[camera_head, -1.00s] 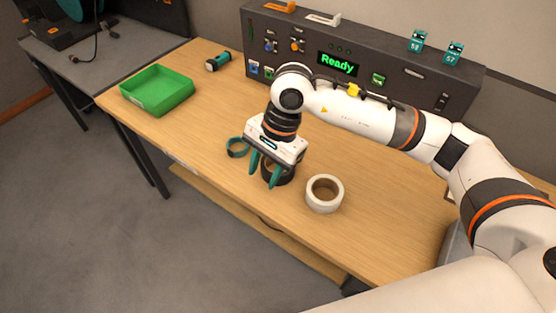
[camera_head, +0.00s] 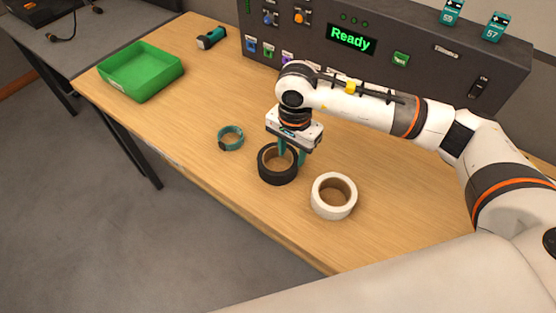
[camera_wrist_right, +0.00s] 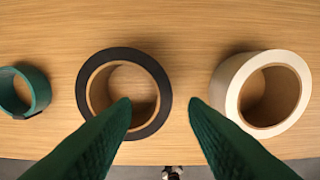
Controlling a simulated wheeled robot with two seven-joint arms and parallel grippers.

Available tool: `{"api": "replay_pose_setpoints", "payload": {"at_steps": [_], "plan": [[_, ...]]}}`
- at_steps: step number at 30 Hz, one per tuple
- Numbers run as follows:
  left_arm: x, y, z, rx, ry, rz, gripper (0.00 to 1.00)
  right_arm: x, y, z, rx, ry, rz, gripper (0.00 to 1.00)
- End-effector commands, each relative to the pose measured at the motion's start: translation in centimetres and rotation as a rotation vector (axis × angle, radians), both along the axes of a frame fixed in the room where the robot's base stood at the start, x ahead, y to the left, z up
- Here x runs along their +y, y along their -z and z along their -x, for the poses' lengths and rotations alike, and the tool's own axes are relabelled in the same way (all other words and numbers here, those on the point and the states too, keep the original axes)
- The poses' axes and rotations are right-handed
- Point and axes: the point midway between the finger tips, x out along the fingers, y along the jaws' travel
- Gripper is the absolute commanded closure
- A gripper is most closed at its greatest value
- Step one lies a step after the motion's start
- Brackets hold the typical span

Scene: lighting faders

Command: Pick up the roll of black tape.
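The roll of black tape (camera_head: 278,179) lies flat on the table, its brown core facing up. It also shows left of centre in the right wrist view (camera_wrist_right: 83,92). My right gripper (camera_head: 292,156) is open and empty, pointing down just behind and to the right of the roll. In the right wrist view its fingertips (camera_wrist_right: 159,101) are apart. The left one overlaps the roll's right part in the picture, and the right one is over the gap before the white roll. Whether a finger touches the roll, I cannot tell. My left gripper is not in view.
A roll of white tape (camera_head: 320,204) lies close to the right of the black one. A teal ring-shaped item (camera_head: 231,146) lies to its left. A green tray (camera_head: 150,91) and a dark console (camera_head: 427,68) stand farther back. The table's middle left is clear.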

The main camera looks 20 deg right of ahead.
Motion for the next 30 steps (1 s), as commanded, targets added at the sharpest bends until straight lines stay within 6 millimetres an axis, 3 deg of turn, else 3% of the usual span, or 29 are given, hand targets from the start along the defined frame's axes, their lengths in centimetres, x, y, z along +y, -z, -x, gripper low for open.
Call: {"api": "replay_pose_setpoints", "payload": {"at_steps": [8,16,25,26,30], "plan": [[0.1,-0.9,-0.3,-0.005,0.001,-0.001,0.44,-0.1,2.3,0.2,0.004,0.0,0.0,0.6],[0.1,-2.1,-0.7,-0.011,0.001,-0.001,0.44,-0.2,6.1,0.7,0.002,0.001,-0.001,0.6],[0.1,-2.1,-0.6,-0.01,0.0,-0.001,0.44,-0.2,6.9,0.6,-0.002,0.0,-0.001,0.6],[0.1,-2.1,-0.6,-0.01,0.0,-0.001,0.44,-0.2,6.9,0.6,-0.002,0.0,-0.001,0.62],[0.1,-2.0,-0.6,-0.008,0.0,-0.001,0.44,-0.2,6.9,0.6,-0.002,0.0,-0.001,0.85]]}}
